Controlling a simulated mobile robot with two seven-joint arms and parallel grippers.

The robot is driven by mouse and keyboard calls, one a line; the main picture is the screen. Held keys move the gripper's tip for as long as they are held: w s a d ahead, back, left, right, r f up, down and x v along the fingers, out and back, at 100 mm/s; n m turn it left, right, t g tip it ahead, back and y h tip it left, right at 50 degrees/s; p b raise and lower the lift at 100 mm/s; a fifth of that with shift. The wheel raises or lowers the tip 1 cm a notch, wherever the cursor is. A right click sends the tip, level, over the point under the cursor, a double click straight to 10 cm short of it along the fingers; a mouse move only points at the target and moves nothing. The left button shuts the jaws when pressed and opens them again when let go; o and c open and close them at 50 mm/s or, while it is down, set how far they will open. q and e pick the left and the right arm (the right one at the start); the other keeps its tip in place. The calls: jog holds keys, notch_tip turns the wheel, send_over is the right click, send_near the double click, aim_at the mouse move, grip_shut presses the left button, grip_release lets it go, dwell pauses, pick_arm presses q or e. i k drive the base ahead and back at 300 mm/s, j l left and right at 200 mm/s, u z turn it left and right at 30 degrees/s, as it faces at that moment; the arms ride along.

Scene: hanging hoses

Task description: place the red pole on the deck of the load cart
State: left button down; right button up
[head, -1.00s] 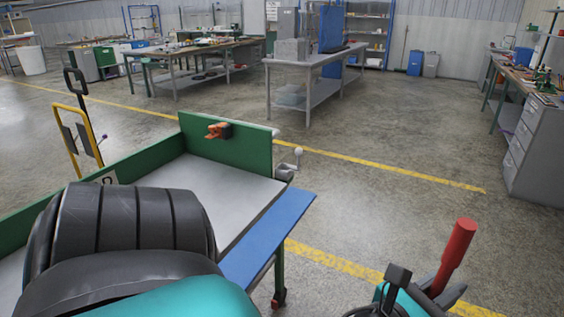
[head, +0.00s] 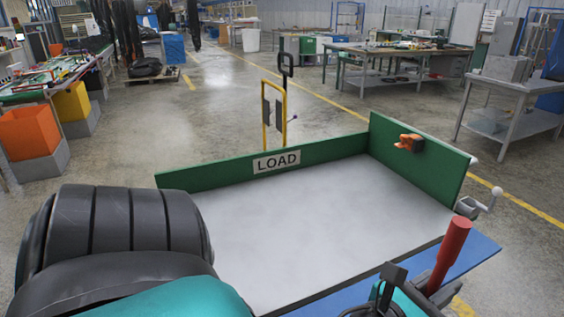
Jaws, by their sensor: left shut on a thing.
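The red pole (head: 452,249) is upright with a slight tilt at the lower right of the head view. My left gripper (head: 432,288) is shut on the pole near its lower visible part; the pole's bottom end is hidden. The load cart has a bare grey deck (head: 310,220), green boards at its back and right, and a white LOAD label (head: 276,162). The pole and gripper show in front of the cart's blue near edge (head: 470,262); I cannot tell their height above it. My right gripper is not in view.
My black and teal arm covers the deck's near left. An orange clamp (head: 409,142) sits on the right board. A yellow-framed handle (head: 274,120) stands behind the cart. Orange (head: 33,138) and yellow bins stand at the left; workbenches stand at the back.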

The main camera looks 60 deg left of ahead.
aim_at(323, 221)
jog(key=u, duration=1.25)
jog(key=i+l+u, duration=0.25)
jog(key=i+l, duration=0.2)
jog(key=l, duration=0.15)
